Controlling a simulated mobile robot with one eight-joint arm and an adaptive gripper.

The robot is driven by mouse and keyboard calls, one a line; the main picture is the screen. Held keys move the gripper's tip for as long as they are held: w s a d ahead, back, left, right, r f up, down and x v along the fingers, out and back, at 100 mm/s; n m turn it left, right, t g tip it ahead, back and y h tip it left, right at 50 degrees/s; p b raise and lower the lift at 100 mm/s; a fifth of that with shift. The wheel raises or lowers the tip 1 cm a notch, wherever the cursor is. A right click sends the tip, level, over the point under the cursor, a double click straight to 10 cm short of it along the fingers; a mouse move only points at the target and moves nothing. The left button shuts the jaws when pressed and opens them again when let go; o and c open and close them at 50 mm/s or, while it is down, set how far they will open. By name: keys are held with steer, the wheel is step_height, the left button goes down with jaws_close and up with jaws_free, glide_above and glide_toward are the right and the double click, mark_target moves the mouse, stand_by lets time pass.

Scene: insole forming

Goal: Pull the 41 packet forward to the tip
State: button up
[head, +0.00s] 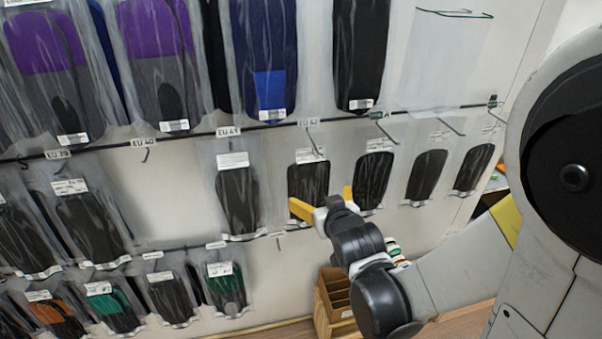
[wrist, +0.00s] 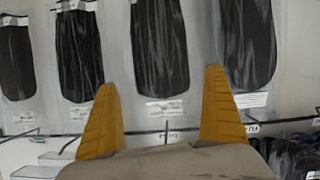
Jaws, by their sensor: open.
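The 41 packet (head: 238,198), a clear bag with a black insole and a white label, hangs under the EU 41 rail tag (head: 228,131). Its header sits lower and nearer than its right neighbour's, and hides its hook. In the wrist view, upside down, it is likely the large packet (wrist: 245,45) at the right. My gripper (head: 320,197) is open, its yellow fingers apart, in front of the packet (head: 308,180) under EU 42. In the wrist view my gripper (wrist: 162,78) frames that packet (wrist: 160,45) between its fingers. I see no contact with any packet.
More black-insole packets (head: 373,180) hang to the right on the same rail. The EU 40 hook (head: 147,155) is bare. Purple and blue packets (head: 265,55) hang above; a lower row (head: 226,288) hangs below. A wooden box (head: 338,295) stands low beneath my arm.

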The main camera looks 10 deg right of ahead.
mark_target(311, 185)
stand_by(0.3)
steer(key=shift+w, duration=0.1)
steer(key=b+x, duration=0.3)
steer(key=x, duration=0.7)
steer(key=shift+w+f+b, duration=0.15)
steer(key=shift+w+b, duration=0.15)
steer(key=shift+w, duration=0.05)
steer(key=c, duration=1.2)
